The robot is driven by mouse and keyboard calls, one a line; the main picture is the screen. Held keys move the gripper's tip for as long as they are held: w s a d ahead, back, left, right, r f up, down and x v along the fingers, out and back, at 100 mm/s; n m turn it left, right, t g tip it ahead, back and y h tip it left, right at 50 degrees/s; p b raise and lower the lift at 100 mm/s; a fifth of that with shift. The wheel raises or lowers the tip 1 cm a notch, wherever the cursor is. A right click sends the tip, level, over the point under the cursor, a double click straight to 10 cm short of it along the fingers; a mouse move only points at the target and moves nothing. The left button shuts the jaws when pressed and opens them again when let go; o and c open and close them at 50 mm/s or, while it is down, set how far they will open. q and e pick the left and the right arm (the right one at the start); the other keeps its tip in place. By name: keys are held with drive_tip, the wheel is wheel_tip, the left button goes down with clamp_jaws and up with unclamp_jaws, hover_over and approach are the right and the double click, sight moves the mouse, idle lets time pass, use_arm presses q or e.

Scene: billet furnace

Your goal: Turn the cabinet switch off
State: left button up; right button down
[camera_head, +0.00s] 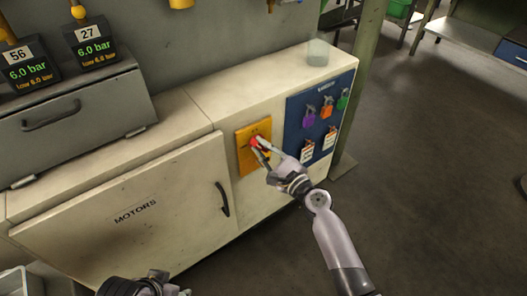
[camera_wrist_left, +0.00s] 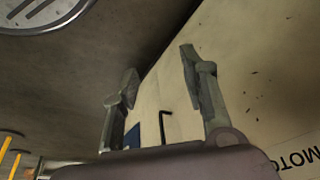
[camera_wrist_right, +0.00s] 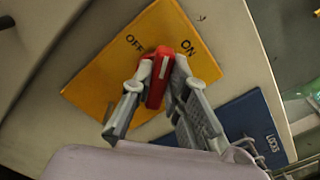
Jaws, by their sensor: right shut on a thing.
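The cabinet switch (camera_head: 254,141) is a red handle on a yellow plate (camera_head: 245,158) on the cabinet front. In the right wrist view the red handle (camera_wrist_right: 157,82) has a white line and points between the printed words OFF and ON. My right gripper (camera_head: 262,152) is shut on the red handle, one finger on each side; its fingers (camera_wrist_right: 162,72) hide part of the handle's sides. My left gripper (camera_wrist_left: 160,75) is open and empty, low in front of the cabinet; only part of it shows at the bottom of the head view.
A blue lock board (camera_head: 295,137) with coloured padlocks and tags is right of the plate. The MOTORS door (camera_head: 130,190) with a black handle is to the left. A grey case (camera_head: 80,125) stands on the cabinet. The floor on the right is clear.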

drive_tip(key=shift+f+n, duration=0.2)
drive_tip(key=shift+n, duration=0.4)
drive_tip(key=n+b, duration=0.1)
drive_tip(key=n, duration=0.2)
drive_tip(key=shift+s+a+f+n+b, duration=0.1)
drive_tip(key=shift+n+b, duration=0.2)
drive_tip(key=shift+b, duration=0.1)
use_arm(q)
drive_tip(key=w+d+r+t+h, duration=0.1)
drive_tip(key=w+d+r+t, duration=0.1)
drive_tip(key=w, duration=0.5)
drive_tip(key=w+d+r+t+h+b, duration=0.1)
drive_tip(key=w+d+r+t, duration=0.2)
drive_tip(key=w+r+t, duration=0.2)
drive_tip(key=shift+w+r+t+b, duration=0.3)
drive_tip(key=shift+w+t, duration=0.7)
drive_tip(key=shift+w, duration=0.05)
use_arm(e)
drive_tip(key=shift+f+n, duration=0.15)
drive_tip(key=shift+n, duration=2.75)
drive_tip(key=c, duration=1.6)
unclamp_jaws()
drive_tip(key=shift+o, duration=0.2)
